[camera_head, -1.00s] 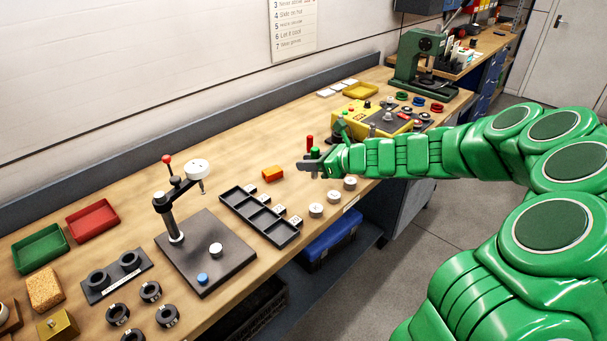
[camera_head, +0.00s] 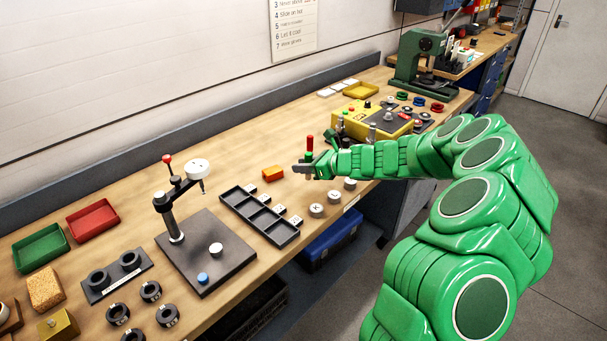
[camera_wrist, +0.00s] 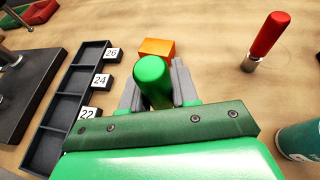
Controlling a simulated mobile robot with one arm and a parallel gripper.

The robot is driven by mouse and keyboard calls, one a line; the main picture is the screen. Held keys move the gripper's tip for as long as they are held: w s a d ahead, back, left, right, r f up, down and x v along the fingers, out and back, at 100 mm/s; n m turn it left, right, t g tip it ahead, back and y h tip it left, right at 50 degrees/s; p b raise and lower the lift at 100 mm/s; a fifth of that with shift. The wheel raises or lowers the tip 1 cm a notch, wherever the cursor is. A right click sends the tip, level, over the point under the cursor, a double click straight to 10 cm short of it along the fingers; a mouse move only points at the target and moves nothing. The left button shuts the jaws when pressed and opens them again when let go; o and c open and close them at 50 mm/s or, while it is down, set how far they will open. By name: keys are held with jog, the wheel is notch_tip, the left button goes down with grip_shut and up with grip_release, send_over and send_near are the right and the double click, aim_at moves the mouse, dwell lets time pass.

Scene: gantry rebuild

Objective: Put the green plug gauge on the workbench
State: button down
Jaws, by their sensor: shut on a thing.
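The green plug gauge (camera_wrist: 152,82) is between the jaws of my gripper (camera_wrist: 157,90), its round green handle pointing up toward the wrist camera. My gripper is shut on it. Its lower end is hidden, so I cannot tell whether it touches the bench. In the head view the gauge (camera_head: 309,157) shows as a small green spot at my gripper (camera_head: 304,168), over the middle of the wooden workbench (camera_head: 215,150). A red-handled gauge (camera_wrist: 267,38) stands upright on the bench to the right in the wrist view, apart from my gripper.
An orange block (camera_wrist: 157,47) lies just beyond the jaws. A dark compartment tray (camera_wrist: 65,110) with number labels is to the left. White round pieces (camera_head: 317,210) sit near the bench's front edge. A yellow box (camera_head: 372,120) stands farther right. Bare wood lies behind the orange block.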

jog(key=shift+w+f, duration=0.15)
jog(key=shift+f, duration=1.6)
jog(key=c, duration=0.8)
grip_release()
jog(key=shift+f, duration=0.15)
jog(key=shift+c, duration=0.2)
jog(key=shift+d+r, duration=0.1)
jog(key=shift+r, duration=0.1)
jog(key=shift+v, duration=5.85)
